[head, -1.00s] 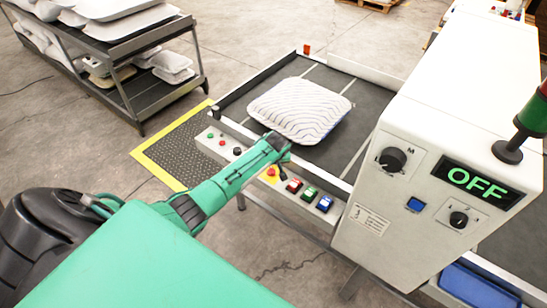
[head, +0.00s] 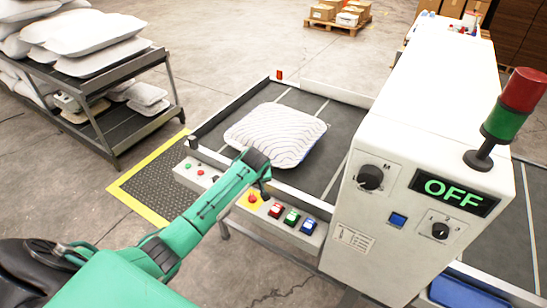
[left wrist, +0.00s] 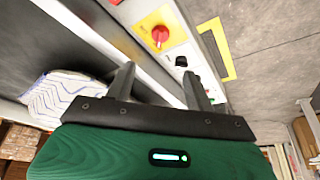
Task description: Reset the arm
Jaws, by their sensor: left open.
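My left arm comes in from the lower left of the head view, and its gripper (head: 262,172) is over the front rail of the machine, by the button panel. In the left wrist view the two fingers of the left gripper (left wrist: 158,88) stand apart with nothing between them. A white pillow with wavy dark lines (head: 276,132) lies on the dark conveyor (head: 318,175), beyond the gripper and apart from it. The pillow also shows at the left of the left wrist view (left wrist: 62,98). My right gripper is in neither view.
The button panel (head: 235,197) has a red knob on yellow and several coloured buttons close to my gripper. The white machine housing (head: 425,110) with an "OFF" display (head: 454,191) stands at right. A rack of pillows (head: 118,125) is at left; floor lies between.

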